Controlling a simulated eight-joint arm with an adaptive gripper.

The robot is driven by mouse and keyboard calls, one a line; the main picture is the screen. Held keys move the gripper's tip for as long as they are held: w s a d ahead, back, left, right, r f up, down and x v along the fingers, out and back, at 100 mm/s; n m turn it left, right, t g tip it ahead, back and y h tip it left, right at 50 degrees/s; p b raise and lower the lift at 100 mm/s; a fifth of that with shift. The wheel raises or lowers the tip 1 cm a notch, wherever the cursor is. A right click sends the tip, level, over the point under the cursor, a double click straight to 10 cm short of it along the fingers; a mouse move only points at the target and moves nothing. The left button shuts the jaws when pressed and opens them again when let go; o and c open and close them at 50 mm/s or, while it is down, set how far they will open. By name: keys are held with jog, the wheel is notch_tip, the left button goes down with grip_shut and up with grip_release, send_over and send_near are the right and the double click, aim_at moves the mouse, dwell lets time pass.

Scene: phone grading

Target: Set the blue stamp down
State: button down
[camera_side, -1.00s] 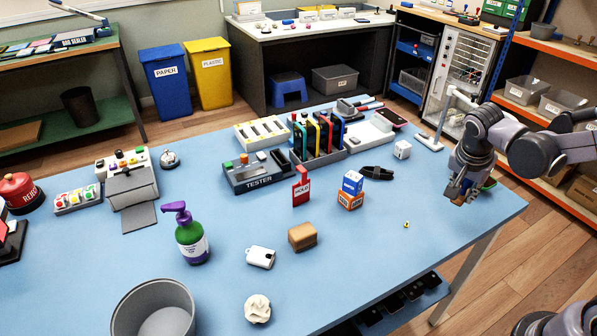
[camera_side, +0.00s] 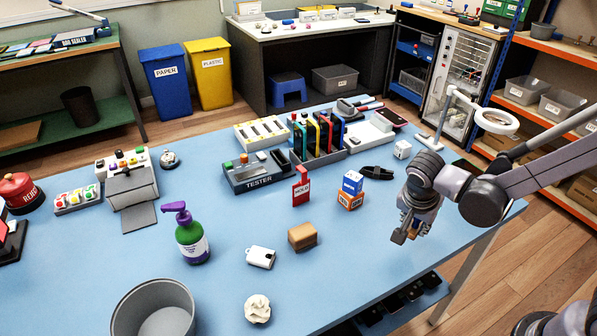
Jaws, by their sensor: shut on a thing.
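My gripper (camera_side: 403,236) is at the right part of the blue table, above its surface and tilted down to the left. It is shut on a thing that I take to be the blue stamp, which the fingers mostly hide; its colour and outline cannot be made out. A blue-and-white block sits on an orange-brown block (camera_side: 350,201) to the left of my gripper. The blue table (camera_side: 340,270) is bare just left of and below the gripper.
A ring lamp (camera_side: 497,120) stands behind my arm. A dark strap (camera_side: 377,172) and a small white cube (camera_side: 402,149) lie behind the gripper.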

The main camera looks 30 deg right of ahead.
aim_at(397, 248)
jog(key=shift+w+a+f, duration=0.25)
jog(key=shift+a+f, duration=0.1)
jog(key=shift+a, duration=0.15)
jog(key=shift+w+a+f, duration=0.25)
jog(key=shift+a+f, duration=0.05)
jog(key=shift+a, duration=0.15)
jog(key=shift+f, duration=2)
jog(key=shift+f, duration=0.15)
jog(key=c, duration=1.1)
grip_release()
jog(key=v, duration=1.2)
jog(key=s+d+r+n+t+y, duration=0.3)
jog(key=d+r+n+t+y, duration=0.1)
jog(key=n, duration=0.9)
jog(key=shift+s+d+r+t, duration=0.3)
jog(key=shift+d+r+t, duration=0.4)
jog(key=shift+d+r, duration=0.75)
